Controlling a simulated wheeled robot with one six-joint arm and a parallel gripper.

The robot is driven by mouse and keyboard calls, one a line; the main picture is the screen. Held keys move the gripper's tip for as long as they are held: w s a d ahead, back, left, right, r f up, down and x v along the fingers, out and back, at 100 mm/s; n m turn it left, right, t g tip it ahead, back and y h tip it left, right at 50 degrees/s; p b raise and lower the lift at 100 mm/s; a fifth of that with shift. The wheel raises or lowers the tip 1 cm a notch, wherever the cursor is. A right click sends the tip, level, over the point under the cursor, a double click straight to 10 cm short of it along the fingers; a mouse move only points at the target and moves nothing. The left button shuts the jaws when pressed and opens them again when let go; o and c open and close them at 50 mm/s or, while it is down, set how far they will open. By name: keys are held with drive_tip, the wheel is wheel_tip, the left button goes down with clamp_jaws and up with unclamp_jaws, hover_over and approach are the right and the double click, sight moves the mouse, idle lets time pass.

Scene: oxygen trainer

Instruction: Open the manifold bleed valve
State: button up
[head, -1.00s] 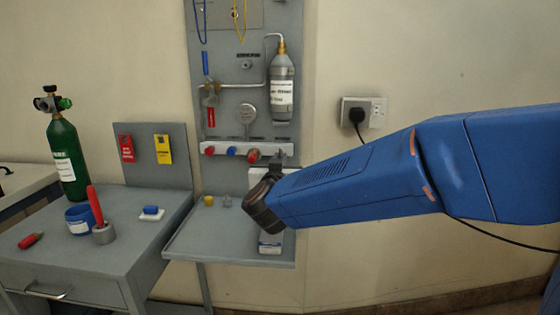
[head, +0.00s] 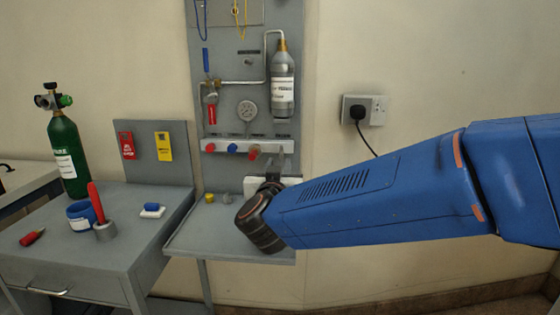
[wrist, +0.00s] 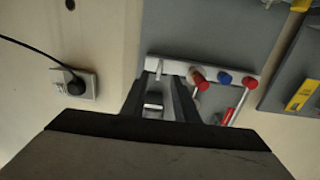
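The manifold is a white bar (head: 225,146) low on the grey wall panel, with a red knob (head: 210,147), a blue knob (head: 232,148) and another red knob (head: 254,152). Its right end is partly hidden behind my gripper. The wrist view, turned over, shows the same bar (wrist: 235,72). A small pale handle (wrist: 160,71) stands at its end, in line with the gap between my fingertips. I cannot tell whether the fingers touch it. My gripper (wrist: 163,76) is open, its two dark fingers apart. Labels are unreadable, so which valve is the bleed is unclear.
A grey shelf (head: 205,236) lies below the manifold, with a white box (head: 254,185) partly hidden by my wrist. A wall socket (head: 375,108) is right; a table with a green cylinder (head: 66,155) is left.

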drive_tip(key=s, duration=1.1)
drive_tip(key=shift+a, duration=0.15)
drive_tip(key=w+d+f+n+g+y, duration=0.1)
drive_tip(key=d+f+n+g+y, duration=0.1)
drive_tip(key=d+n+g+y, duration=0.4)
drive_tip(key=s+d+f+m+g+h, duration=0.2)
drive_tip(key=s+d+f, duration=0.6)
drive_tip(key=d, duration=0.5)
drive_tip(key=s+d+f+m+g+h, duration=0.3)
drive_tip(key=s+d+f+g, duration=0.2)
drive_tip(key=s+d, duration=0.8)
wheel_tip(320, 180, down, 3)
drive_tip(key=shift+d+f+m, duration=0.15)
drive_tip(key=shift+d+m, duration=0.25)
drive_tip(key=shift+d, duration=0.25)
